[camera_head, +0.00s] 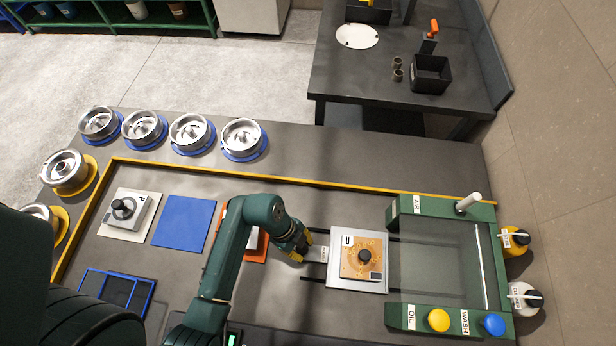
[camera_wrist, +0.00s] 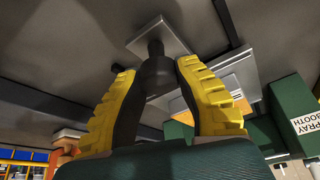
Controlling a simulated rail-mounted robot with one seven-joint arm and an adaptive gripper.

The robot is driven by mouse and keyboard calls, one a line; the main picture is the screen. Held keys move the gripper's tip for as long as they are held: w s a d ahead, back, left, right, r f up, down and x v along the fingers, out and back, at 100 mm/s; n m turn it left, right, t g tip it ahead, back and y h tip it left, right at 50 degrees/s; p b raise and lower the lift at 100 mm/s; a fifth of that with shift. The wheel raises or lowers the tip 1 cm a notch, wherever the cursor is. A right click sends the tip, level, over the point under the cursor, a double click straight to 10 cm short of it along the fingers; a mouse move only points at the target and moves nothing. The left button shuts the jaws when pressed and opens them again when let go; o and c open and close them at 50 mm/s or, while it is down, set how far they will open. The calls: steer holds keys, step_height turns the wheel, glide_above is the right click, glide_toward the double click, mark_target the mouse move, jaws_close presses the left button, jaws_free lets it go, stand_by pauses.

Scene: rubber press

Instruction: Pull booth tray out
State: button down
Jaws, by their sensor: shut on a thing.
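The booth tray (camera_head: 357,287) is a light square plate lying on dark rails, outside and left of the green spray booth (camera_head: 440,255). It bears an orange mould plate (camera_head: 352,246) with a black centre knob. A light labelled tab (camera_head: 318,255) sticks out from the tray's left side. My gripper (camera_head: 305,248) is at this tab. In the wrist view, the yellow-padded fingers are shut around a dark round handle (camera_wrist: 157,75) with a light plate (camera_wrist: 160,35) at its end. The fingers partly hide the handle.
Left of my gripper lie an orange-framed pad (camera_head: 257,248), a blue mat (camera_head: 184,223) and a light mould on a white plate (camera_head: 128,214). Several metal pots (camera_head: 191,133) stand behind the yellow rail (camera_head: 215,174). Oil and wash buttons (camera_head: 438,320) sit on the booth's front.

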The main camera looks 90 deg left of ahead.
steer(key=shift+s+d+f, duration=0.1)
steer(key=shift+s+f, duration=0.05)
steer(key=shift+f, duration=0.1)
steer(key=c, duration=0.7)
jaws_free()
steer(key=shift+o, duration=0.2)
steer(key=shift+r, duration=0.1)
steer(key=shift+s+r, duration=0.1)
steer(key=shift+r, duration=0.25)
steer(key=v, duration=0.7)
steer(key=shift+f, duration=0.1)
